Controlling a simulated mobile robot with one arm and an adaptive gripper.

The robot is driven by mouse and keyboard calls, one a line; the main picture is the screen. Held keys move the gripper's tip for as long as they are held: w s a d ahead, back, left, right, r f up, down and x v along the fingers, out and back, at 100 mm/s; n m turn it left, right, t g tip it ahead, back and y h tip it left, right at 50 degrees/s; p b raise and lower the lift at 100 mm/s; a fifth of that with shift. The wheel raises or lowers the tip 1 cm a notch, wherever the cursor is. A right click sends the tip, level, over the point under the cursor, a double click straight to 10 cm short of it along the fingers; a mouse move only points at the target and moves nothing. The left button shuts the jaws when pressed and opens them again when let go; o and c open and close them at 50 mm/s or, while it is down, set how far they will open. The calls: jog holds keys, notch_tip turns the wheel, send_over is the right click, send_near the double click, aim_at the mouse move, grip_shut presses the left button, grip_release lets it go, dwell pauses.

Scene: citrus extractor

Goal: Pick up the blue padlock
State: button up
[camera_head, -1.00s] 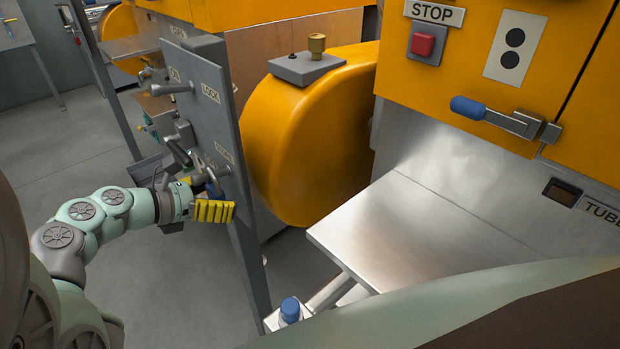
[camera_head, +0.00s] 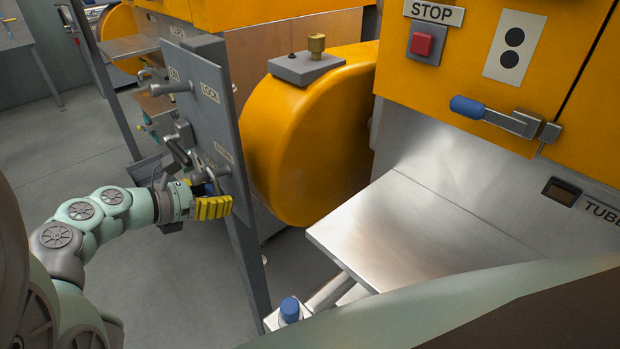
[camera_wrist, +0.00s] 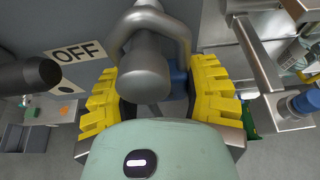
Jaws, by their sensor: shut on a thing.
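The blue padlock (camera_wrist: 178,78) is between the yellow fingers of my gripper (camera_wrist: 155,92) in the wrist view. Its grey shackle (camera_wrist: 183,35) arches around a grey peg (camera_wrist: 146,75), which hides much of the blue body. In the head view my gripper (camera_head: 211,207) is at the front of the upright grey lock board (camera_head: 212,115), near its lower pegs. The fingers are shut on the padlock, which is mostly hidden there.
The board carries other pegs and hanging items above my gripper, with an OFF label (camera_wrist: 78,50) beside it. A yellow rounded housing (camera_head: 310,145) stands right of the board. A steel shelf (camera_head: 400,230) is farther right. Open floor (camera_head: 190,290) lies below my gripper.

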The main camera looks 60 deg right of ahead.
jog(key=shift+r, duration=0.15)
jog(key=shift+r+b, duration=0.35)
jog(key=shift+r, duration=0.15)
jog(key=w+a+b, duration=0.4)
jog(key=a+b, duration=0.2)
jog(key=a, duration=1.1)
jog(key=shift+a, duration=0.25)
jog(key=shift+w+r, duration=0.1)
